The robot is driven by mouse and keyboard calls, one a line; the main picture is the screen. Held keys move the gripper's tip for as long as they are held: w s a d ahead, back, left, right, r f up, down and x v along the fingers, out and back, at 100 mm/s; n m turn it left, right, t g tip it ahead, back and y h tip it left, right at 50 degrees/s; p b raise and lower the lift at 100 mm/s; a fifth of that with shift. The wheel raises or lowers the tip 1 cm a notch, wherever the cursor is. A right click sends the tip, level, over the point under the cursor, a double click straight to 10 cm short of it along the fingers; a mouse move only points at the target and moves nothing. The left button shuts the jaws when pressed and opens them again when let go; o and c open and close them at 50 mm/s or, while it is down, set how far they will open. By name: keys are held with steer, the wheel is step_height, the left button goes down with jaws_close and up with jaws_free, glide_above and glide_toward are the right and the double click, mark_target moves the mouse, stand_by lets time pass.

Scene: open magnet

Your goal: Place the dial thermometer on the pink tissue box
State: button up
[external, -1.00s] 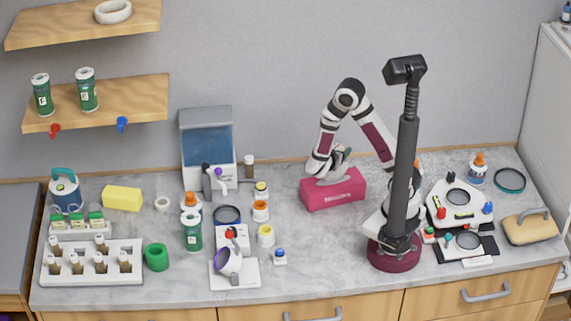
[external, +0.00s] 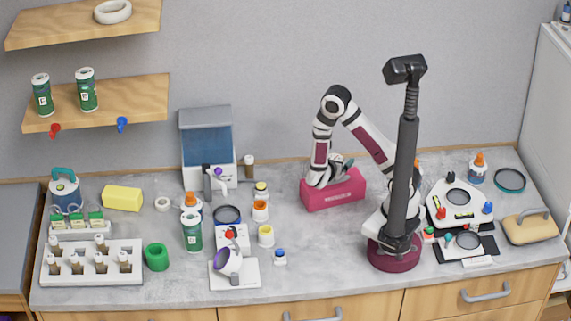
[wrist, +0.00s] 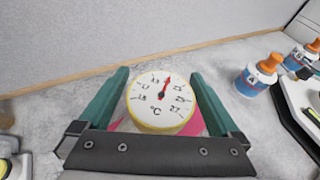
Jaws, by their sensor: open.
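The dial thermometer (wrist: 160,104) has a round white face, a yellowish rim and a red needle. In the wrist view it sits between the two teal fingers of my open gripper (wrist: 162,95), with pink surface showing just below it. The pink tissue box (external: 335,192) stands near the back of the counter in the external view, left of my base; its pink top also shows in the wrist view (wrist: 194,126). My gripper is right over the box. The thermometer is not clear in the external view, being hidden by my gripper.
Small orange and yellow jars (external: 265,235) stand left of the box. The counter in front of the box is clear. The wall is close behind.

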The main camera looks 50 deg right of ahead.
steer(key=v, duration=1.1)
steer(key=s+d+r+m+g+y, duration=0.1)
steer(key=s+r+m+g+y, duration=0.2)
steer(key=s+m, duration=0.4)
steer(key=s+d+r+m+g+y, duration=0.1)
steer(key=s+m+g+y, duration=0.4)
steer(key=m, duration=0.4)
steer(key=s+a+r+m+t+y, duration=0.3)
steer(key=a+m+y, duration=0.3)
steer(key=m, duration=0.5)
steer(key=a, duration=0.2)
steer(key=shift+s+a+t+y, duration=0.2)
steer(key=shift+a+t+y, duration=0.1)
steer(key=shift+a, duration=0.1)
